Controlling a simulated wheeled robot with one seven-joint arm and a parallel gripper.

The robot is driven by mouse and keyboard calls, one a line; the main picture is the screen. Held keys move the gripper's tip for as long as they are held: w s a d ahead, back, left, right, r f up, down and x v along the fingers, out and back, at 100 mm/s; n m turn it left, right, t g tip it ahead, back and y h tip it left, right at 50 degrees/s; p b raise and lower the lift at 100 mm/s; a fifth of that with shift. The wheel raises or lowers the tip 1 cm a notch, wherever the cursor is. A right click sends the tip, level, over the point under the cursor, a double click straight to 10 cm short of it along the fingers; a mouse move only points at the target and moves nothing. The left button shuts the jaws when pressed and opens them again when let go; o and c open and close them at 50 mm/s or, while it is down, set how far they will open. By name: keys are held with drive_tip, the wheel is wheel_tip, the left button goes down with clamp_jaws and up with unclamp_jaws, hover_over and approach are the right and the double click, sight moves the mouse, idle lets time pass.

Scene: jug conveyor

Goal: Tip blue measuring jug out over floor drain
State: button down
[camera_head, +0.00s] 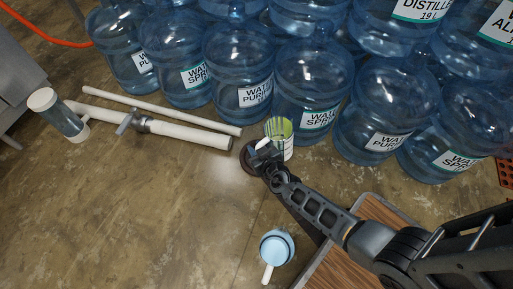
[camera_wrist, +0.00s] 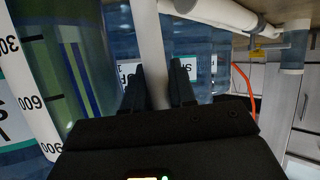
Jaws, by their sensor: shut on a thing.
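A blue measuring jug (camera_head: 277,246) with a pale handle stands on the floor at the lower middle of the head view, apart from my gripper (camera_head: 266,150). My gripper is shut on the pale handle (camera_wrist: 150,45) of another measuring jug (camera_head: 287,143), which looks yellow-green inside and roughly upright. This held jug (camera_wrist: 30,75) shows printed graduations at the left of the wrist view. A dark reddish-brown round shape (camera_head: 247,158) lies partly hidden behind my gripper; I cannot tell whether it is the floor drain.
Large blue water bottles (camera_head: 238,65) crowd the back, close to the held jug. White pipes (camera_head: 180,131) with a valve and a clear section lie at left. A wood-topped surface (camera_head: 343,270) is at lower right. Open floor (camera_head: 150,220) spreads at lower left.

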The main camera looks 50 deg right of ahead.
drive_tip(key=g, duration=0.1)
drive_tip(key=f+n+h, duration=0.1)
drive_tip(key=f+n+g, duration=0.1)
drive_tip(key=shift+s+d+f+g, duration=0.15)
drive_tip(key=shift+s+d+g, duration=0.15)
idle(0.4)
drive_tip(key=shift+s+d+f+n+g+h+p, duration=0.15)
drive_tip(key=shift+s+d+n+g+h+p, duration=0.2)
drive_tip(key=shift+s+n+g+h, duration=0.35)
drive_tip(key=shift+s+d+f+n+g+h+p, duration=0.1)
drive_tip(key=shift+s+d+n+g+h+p, duration=0.3)
drive_tip(key=shift+n+g+h, duration=0.5)
drive_tip(key=shift+s+d+f+n+g+h+p, duration=0.2)
drive_tip(key=shift+s+d+n+g+h, duration=0.4)
drive_tip(key=shift+g, duration=0.4)
drive_tip(key=shift+a, duration=0.1)
idle(0.6)
